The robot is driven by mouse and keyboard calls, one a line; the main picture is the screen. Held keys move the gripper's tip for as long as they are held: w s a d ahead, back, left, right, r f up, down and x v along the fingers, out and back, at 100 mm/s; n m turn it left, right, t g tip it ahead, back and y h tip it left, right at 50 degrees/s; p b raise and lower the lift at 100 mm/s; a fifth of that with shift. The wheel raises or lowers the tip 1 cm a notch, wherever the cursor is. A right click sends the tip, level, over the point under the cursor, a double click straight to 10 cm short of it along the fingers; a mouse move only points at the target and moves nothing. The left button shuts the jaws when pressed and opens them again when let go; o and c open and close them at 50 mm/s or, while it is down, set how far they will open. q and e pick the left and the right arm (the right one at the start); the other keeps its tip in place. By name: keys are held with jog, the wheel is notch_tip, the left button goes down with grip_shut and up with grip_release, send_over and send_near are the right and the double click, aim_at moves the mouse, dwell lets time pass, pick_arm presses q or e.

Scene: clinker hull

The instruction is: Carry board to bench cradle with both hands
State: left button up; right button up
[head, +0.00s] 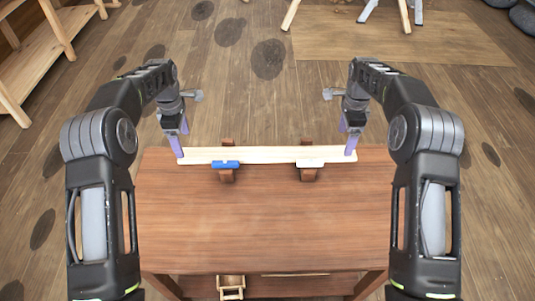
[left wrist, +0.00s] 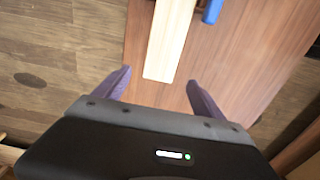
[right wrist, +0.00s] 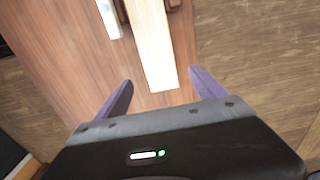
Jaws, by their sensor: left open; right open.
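The pale wooden board (head: 265,155) lies lengthwise along the far edge of the brown bench, on the two brown cradle supports (head: 227,174) (head: 309,174). My left gripper (head: 178,152) is open at the board's left end. In the left wrist view the board's end (left wrist: 162,68) points between the two spread purple fingers (left wrist: 160,85), with space on both sides. My right gripper (head: 352,151) is open at the board's right end. In the right wrist view the board's end (right wrist: 158,75) likewise lies between the fingers (right wrist: 160,88), apart from both.
A blue block (head: 226,164) and a white block (head: 310,163) sit at the board's near side by the supports. The bench top (head: 265,220) is otherwise clear. A small wooden item (head: 231,287) is low at the bench's near side. A wooden shelf (head: 50,45) stands far left.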

aim_at(187, 154)
pick_arm(q)
notch_tip(187, 154, down, 6)
jog(key=shift+r, duration=0.1)
pick_arm(e)
notch_tip(187, 154, down, 6)
jog(key=shift+r, duration=0.1)
pick_arm(q)
grip_shut()
pick_arm(e)
grip_shut()
dwell(0.3)
